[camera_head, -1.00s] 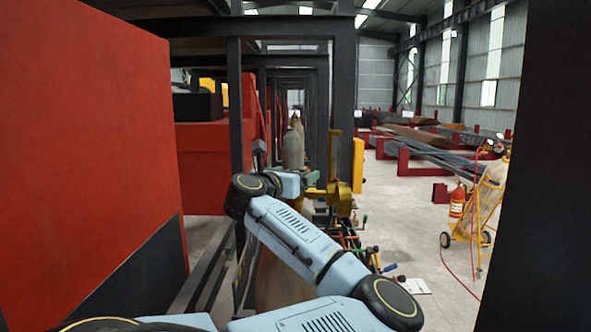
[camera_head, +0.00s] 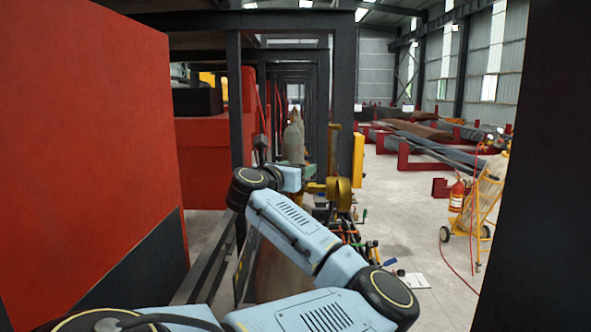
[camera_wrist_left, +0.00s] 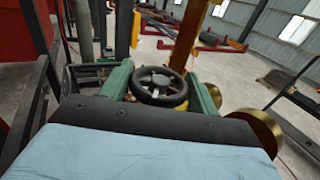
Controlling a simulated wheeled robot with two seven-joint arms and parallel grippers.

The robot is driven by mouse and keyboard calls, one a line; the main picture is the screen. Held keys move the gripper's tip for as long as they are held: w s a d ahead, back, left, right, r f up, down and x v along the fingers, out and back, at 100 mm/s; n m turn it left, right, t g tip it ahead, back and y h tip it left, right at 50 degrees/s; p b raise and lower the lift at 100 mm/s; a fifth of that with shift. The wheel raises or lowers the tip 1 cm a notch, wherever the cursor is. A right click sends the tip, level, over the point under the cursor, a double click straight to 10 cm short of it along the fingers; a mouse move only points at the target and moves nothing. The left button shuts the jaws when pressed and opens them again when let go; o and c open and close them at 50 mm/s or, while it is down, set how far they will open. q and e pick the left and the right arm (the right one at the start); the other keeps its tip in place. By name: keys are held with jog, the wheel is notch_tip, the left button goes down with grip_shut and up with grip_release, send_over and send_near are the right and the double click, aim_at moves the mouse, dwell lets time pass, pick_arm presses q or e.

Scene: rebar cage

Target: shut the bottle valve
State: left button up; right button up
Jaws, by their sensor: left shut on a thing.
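In the left wrist view a dark, round, spoked handwheel (camera_wrist_left: 160,86) sits between the two green fingers of my left gripper (camera_wrist_left: 161,82). One finger is on each side of the wheel, and the gripper is shut on it. In the head view my left gripper (camera_head: 308,174) is small and far along my arm, beside the brass-coloured fitting (camera_head: 339,190). The handwheel cannot be made out there. A brownish bottle (camera_head: 280,272) stands below my forearm and is partly hidden by it. My right gripper is not in view.
A tall red panel (camera_head: 90,140) fills the left side, and dark steel posts (camera_head: 234,120) stand close behind my wrist. A yellow cart (camera_head: 482,215) with hoses and a red extinguisher (camera_head: 457,196) stand to the right. Open floor (camera_head: 410,220) lies between.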

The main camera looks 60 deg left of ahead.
pick_arm(q)
jog(key=m+t+h, duration=0.1)
jog(key=m+h, duration=0.1)
jog(key=h, duration=0.1)
jog(key=m+t+h, duration=0.1)
jog(key=m+h, duration=0.1)
jog(key=h, duration=0.2)
jog(key=shift+s+a+m, duration=0.1)
jog(key=shift+a+m, duration=0.05)
jog(key=shift+m, duration=0.25)
jog(key=m+h, duration=0.1)
jog(key=h, duration=0.2)
jog(key=m+h, duration=0.2)
jog(key=shift+m+h, duration=0.3)
jog(key=shift+h, duration=0.1)
jog(key=m+g+h, duration=0.2)
jog(key=m+h, duration=0.1)
jog(key=h, duration=0.1)
jog(key=shift+h, duration=0.4)
jog(key=shift+m+g+h, duration=0.9)
jog(key=shift+m+h, duration=0.1)
jog(key=shift+h, duration=0.3)
jog(key=shift+r+m+g+h, duration=0.1)
jog(key=shift+m+g+h, duration=0.9)
jog(key=shift+m, duration=0.1)
jog(key=o, duration=1)
jog(key=shift+c, duration=0.2)
